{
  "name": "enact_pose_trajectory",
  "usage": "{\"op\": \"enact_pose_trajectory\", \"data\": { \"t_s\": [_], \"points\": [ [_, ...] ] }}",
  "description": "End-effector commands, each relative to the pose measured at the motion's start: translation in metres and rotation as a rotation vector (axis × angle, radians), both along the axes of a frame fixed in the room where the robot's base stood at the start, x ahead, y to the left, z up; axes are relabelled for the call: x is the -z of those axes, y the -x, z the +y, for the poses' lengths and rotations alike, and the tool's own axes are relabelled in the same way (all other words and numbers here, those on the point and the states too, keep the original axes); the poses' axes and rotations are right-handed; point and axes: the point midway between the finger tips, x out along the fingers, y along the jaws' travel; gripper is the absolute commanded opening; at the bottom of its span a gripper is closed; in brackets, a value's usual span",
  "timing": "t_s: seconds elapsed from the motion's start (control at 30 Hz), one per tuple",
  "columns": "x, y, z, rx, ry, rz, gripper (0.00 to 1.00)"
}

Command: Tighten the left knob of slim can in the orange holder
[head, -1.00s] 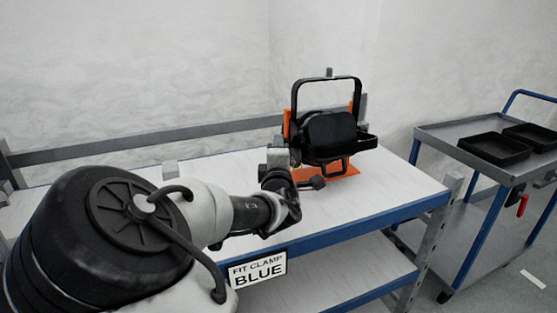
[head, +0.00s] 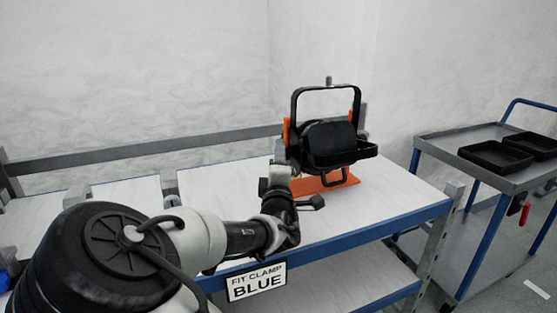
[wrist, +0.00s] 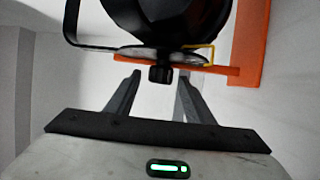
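The slim can (head: 330,140) is black with a looped yoke and sits in the orange holder (head: 328,184) on the bench. In the wrist view, its dark round body (wrist: 180,18) fills the top, with the orange holder (wrist: 248,45) at right. A small black knob (wrist: 160,73) points toward my gripper (wrist: 160,78). My gripper is open, with one finger on each side of the knob and visible gaps. The fingertips are about level with the knob. In the head view, my gripper (head: 281,172) is at the can's left side and the knob cannot be made out.
The white bench top (head: 385,190) is clear to the right of the holder. A grey rail (head: 140,152) runs along its back. A "FIT CLAMP BLUE" sign (head: 257,282) hangs at the front edge. A cart (head: 470,140) with black trays stands at right.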

Motion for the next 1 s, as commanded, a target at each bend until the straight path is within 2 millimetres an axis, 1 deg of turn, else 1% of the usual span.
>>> {"op": "enact_pose_trajectory", "data": {
  "t_s": [0.3,0.37,0.47,0.57,0.93,1.0],
  "points": [
    [0.000,0.002,0.002,-0.003,0.000,0.001,0.48],
    [0.001,0.007,0.002,-0.004,0.001,0.001,0.48],
    [0.002,0.020,0.002,-0.003,0.000,0.003,0.48],
    [0.004,0.041,0.003,-0.005,0.002,0.004,0.48],
    [0.017,0.134,0.003,-0.006,0.003,0.005,0.48],
    [0.016,0.149,0.002,-0.005,0.005,0.002,0.48]
  ]
}}
